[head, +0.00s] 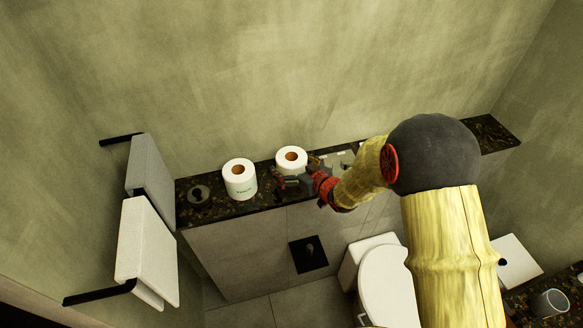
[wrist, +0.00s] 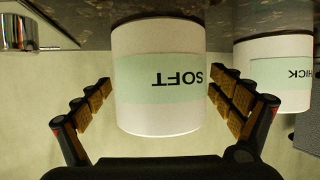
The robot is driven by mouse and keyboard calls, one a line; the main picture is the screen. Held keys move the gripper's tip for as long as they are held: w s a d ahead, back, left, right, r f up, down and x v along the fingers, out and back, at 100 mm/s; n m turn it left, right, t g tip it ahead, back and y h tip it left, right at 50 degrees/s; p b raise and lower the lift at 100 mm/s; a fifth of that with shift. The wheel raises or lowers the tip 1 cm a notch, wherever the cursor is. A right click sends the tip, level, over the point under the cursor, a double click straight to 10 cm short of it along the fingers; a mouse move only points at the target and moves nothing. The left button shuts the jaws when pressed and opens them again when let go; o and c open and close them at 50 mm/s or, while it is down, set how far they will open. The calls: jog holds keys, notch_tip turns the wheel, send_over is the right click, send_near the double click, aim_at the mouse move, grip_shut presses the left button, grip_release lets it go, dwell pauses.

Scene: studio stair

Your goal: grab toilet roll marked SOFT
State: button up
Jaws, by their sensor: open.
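The toilet roll marked SOFT (wrist: 160,112) fills the middle of the wrist view, with its label upside down. In the head view the roll (head: 291,155) stands upright on the dark stone ledge (head: 218,211), its lower front partly hidden by my gripper. My gripper (wrist: 160,90) is open, with one finger on each side of the roll. Small gaps show between the fingers and the roll, and its palm is apart from it. In the head view my gripper (head: 290,184) is at the roll's front.
A second roll marked THICK (wrist: 280,85) stands close beside it, to the left in the head view (head: 240,183). A shiny metal fixture (wrist: 20,28) is on the other side. Towels (head: 148,245) hang at left; a toilet (head: 385,285) stands below the ledge.

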jog(key=c, duration=0.3)
jog(key=c, duration=1)
jog(key=shift+r, duration=0.1)
